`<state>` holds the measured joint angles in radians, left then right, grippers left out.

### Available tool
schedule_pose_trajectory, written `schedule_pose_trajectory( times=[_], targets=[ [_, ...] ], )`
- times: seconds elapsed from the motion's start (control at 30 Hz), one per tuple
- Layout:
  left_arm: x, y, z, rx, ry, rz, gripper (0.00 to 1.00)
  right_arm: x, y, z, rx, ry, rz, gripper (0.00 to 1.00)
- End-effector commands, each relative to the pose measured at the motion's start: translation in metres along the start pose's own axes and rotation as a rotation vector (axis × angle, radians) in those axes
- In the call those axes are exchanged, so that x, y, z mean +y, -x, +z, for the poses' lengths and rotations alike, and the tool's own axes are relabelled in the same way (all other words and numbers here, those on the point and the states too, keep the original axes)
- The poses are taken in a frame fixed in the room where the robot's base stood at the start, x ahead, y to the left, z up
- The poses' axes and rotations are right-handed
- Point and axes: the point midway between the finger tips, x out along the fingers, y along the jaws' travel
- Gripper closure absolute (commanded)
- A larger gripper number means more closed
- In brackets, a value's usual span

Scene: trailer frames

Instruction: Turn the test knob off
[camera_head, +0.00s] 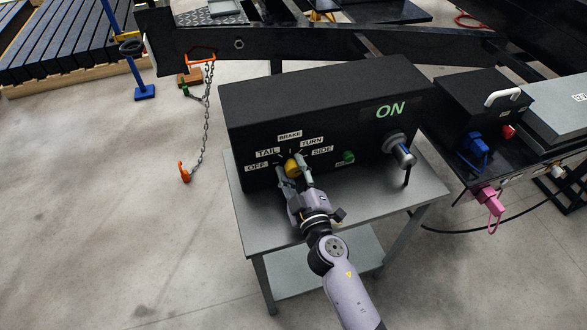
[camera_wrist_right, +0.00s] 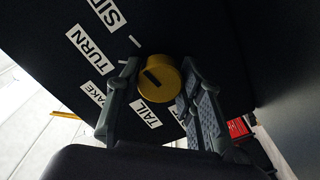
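The yellow test knob (camera_head: 291,166) is on the front of a black box (camera_head: 240,125). White labels OFF, TAIL, BRAKE, TURN and SIDE fan around it. My right gripper (camera_head: 294,172) reaches it from the front. In the right wrist view, the yellow knob (camera_wrist_right: 160,78) sits between the two fingertips of my right gripper (camera_wrist_right: 160,70), which look pressed close to its sides. A dark mark shows on the knob's face; I cannot tell for sure which label it points to. The OFF label is hidden in the wrist view. My left gripper is not in view.
The box stands on a grey metal table (camera_head: 425,190). A green light (camera_head: 348,157), a green ON sign (camera_head: 390,110) and a grey plug (camera_head: 400,152) are to the knob's right. A second black box (camera_head: 480,100) stands further right. The floor at left is open.

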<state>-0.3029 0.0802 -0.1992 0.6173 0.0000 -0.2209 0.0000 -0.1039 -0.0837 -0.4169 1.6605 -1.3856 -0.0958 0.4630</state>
Motion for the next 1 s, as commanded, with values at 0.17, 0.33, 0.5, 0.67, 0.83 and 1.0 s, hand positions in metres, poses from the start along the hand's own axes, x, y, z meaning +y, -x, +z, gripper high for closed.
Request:
schedule_pose_trajectory(
  times=[0.17, 0.33, 0.5, 0.67, 0.83, 1.0],
  targets=[
    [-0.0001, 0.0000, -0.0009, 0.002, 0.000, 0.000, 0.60, 0.0000, 0.0000, 0.0000, 0.000, 0.000, 0.000, 0.79],
    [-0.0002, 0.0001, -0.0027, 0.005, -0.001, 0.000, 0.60, -0.0001, 0.0000, 0.0001, 0.000, 0.000, -0.001, 0.91],
    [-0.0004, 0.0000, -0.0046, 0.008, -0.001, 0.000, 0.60, -0.0003, 0.0000, 0.0001, 0.000, 0.002, -0.001, 0.95],
    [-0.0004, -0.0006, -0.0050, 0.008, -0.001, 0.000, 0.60, -0.0005, 0.0000, 0.0001, 0.001, 0.026, -0.001, 0.95],
    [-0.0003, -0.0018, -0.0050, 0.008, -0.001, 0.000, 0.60, -0.0009, 0.0000, -0.0001, 0.002, 0.100, -0.001, 0.95],
    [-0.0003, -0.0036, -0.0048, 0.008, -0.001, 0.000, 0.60, -0.0009, -0.0002, 0.0004, 0.002, 0.228, 0.000, 0.95]
  ],
)
